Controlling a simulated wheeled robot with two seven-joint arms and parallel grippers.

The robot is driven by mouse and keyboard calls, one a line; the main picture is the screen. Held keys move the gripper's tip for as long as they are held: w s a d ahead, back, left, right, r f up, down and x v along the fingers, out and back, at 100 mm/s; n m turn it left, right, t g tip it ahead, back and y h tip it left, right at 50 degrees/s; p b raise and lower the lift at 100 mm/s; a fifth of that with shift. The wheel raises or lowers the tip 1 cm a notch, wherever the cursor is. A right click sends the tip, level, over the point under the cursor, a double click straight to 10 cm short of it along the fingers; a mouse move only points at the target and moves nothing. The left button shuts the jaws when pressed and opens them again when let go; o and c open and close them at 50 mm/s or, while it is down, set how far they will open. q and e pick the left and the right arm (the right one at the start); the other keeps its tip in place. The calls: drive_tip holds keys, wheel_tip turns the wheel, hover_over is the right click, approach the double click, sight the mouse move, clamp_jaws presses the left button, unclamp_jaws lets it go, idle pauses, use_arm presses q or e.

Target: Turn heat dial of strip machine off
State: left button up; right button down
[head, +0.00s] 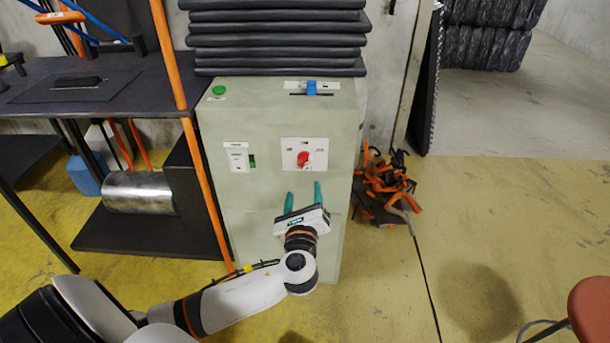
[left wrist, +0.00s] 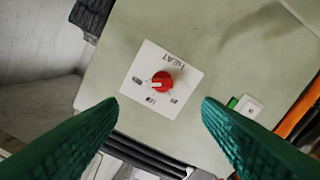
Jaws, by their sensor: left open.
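The strip machine (head: 275,205) is a pale green cabinet. Its heat dial (head: 303,159) is a red knob on a white plate on the front. In the left wrist view the dial (left wrist: 162,80) appears upside down, under the word HEAT. Its pale pointer mark points toward the left-hand label there; the small labels are too blurred to read surely. My left gripper (head: 303,187) is open and empty, its two green fingers pointing at the front panel just below the dial. In the left wrist view the fingers (left wrist: 159,104) are apart on either side of the dial, not touching it.
A power switch plate (head: 238,158) sits left of the dial. A green button (head: 219,90) and a blue slider (head: 311,88) are on top. Black folded sheets (head: 277,40) are stacked behind. An orange post (head: 197,165) stands close left. Orange straps (head: 385,188) lie right.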

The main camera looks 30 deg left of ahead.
sight(305, 164)
use_arm(q)
drive_tip(key=b+x, duration=0.1)
drive_tip(key=x, duration=0.9)
drive_tip(key=shift+w+a+f, duration=0.1)
drive_tip(key=shift+w, duration=0.05)
drive_tip(key=shift+w+a, duration=0.2)
drive_tip(key=shift+w, duration=0.2)
use_arm(e)
drive_tip(key=v, duration=0.3)
drive_tip(key=w+v, duration=0.1)
drive_tip(key=v, duration=0.1)
drive_tip(key=shift+s+r, duration=0.1)
drive_tip(key=shift+r, duration=0.4)
use_arm(q)
drive_tip(key=c, duration=1)
